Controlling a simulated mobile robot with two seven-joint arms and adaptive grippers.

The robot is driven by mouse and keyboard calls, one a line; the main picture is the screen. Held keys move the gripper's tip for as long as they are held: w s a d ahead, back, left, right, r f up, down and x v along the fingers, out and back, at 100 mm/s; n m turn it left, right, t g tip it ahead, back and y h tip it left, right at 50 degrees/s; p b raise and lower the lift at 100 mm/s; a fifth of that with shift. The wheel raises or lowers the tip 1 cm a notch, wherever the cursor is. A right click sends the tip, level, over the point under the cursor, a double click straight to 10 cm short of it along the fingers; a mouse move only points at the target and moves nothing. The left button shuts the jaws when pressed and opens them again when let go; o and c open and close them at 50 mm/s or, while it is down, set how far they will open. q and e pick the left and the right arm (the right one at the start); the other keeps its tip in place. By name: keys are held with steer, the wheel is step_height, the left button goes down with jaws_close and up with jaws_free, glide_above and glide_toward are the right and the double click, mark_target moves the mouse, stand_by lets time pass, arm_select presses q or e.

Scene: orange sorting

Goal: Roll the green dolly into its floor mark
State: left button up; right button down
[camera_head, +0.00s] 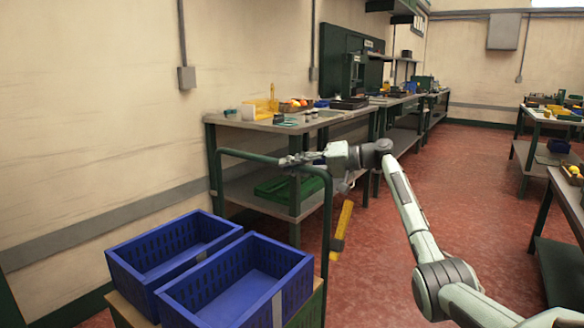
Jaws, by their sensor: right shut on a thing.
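The green dolly shows at the lower left. Its dark green tubular handle (327,225) stands upright behind two blue crates (230,301) (127,268), which sit side by side on its deck. The crates look empty inside. My right arm reaches in from the lower right, and my right gripper (287,160) is shut on the top bar of the handle. A yellow tag-like piece (342,226) hangs beside the right post of the handle. The dolly's wheels and lower deck are cut off by the frame. No floor mark is visible. My left gripper is not in view.
A long workbench (262,125) with small items runs along the left wall, close behind the handle, with a green crate (282,188) on its lower shelf. More benches (548,165) stand at the right. The red floor (470,210) between them is open.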

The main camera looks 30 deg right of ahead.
steer(key=c, duration=1.4)
jaws_free()
steer(key=shift+a, duration=0.35)
steer(key=shift+d, duration=0.1)
steer(key=shift+s+d, duration=0.15)
steer(key=shift+s, duration=0.05)
steer(key=v, duration=1.1)
steer(key=shift+s+d+r, duration=0.1)
steer(key=shift+s+d, duration=0.1)
steer(key=shift+d, duration=0.05)
